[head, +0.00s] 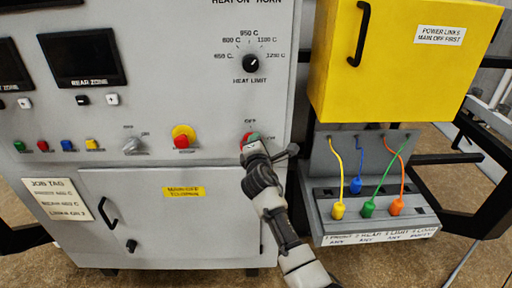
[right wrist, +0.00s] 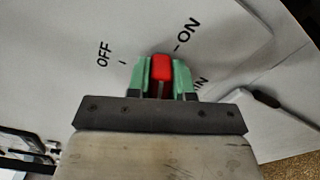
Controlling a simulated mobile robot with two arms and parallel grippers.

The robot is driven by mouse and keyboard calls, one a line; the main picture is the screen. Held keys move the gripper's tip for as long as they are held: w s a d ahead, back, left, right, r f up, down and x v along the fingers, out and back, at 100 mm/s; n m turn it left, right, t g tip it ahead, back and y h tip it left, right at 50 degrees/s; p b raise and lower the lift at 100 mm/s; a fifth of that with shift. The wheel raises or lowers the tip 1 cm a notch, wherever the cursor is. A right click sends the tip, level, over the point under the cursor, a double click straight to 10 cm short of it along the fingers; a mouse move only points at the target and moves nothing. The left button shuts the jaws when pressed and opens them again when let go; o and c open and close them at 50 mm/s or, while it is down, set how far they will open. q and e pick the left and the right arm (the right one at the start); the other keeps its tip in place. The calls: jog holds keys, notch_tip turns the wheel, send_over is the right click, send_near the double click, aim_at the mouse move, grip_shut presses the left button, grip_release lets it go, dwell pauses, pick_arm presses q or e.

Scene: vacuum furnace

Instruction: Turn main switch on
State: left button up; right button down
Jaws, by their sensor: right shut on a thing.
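The main switch is a red handle (right wrist: 161,68) on the grey cabinet front, with OFF and ON printed around it. In the right wrist view the handle lies between the OFF mark and the ON mark. My right gripper (right wrist: 162,78) has its green fingers closed on both sides of the red handle. In the head view the right gripper (head: 251,138) is at the switch on the lower right of the panel and hides most of it. My left gripper is not in view.
Left of the switch are a red emergency button on yellow (head: 184,136), a grey selector knob (head: 133,145) and several coloured buttons. A heat limit dial (head: 251,63) is above. A yellow box (head: 400,60) stands at right, over coloured plugs on a grey block (head: 325,210).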

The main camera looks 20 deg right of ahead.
jog(key=shift+f+m+b, duration=0.2)
jog(key=shift+m+b, duration=0.45)
jog(key=shift+m, duration=0.5)
jog(key=shift+f+m+b, duration=0.2)
jog(key=shift+m+b, duration=0.45)
jog(key=shift+m, duration=0.5)
jog(key=c, duration=1)
grip_release()
jog(key=shift+d, duration=0.1)
jog(key=b+v, duration=0.2)
jog(key=v, duration=0.9)
jog(key=shift+w, duration=0.1)
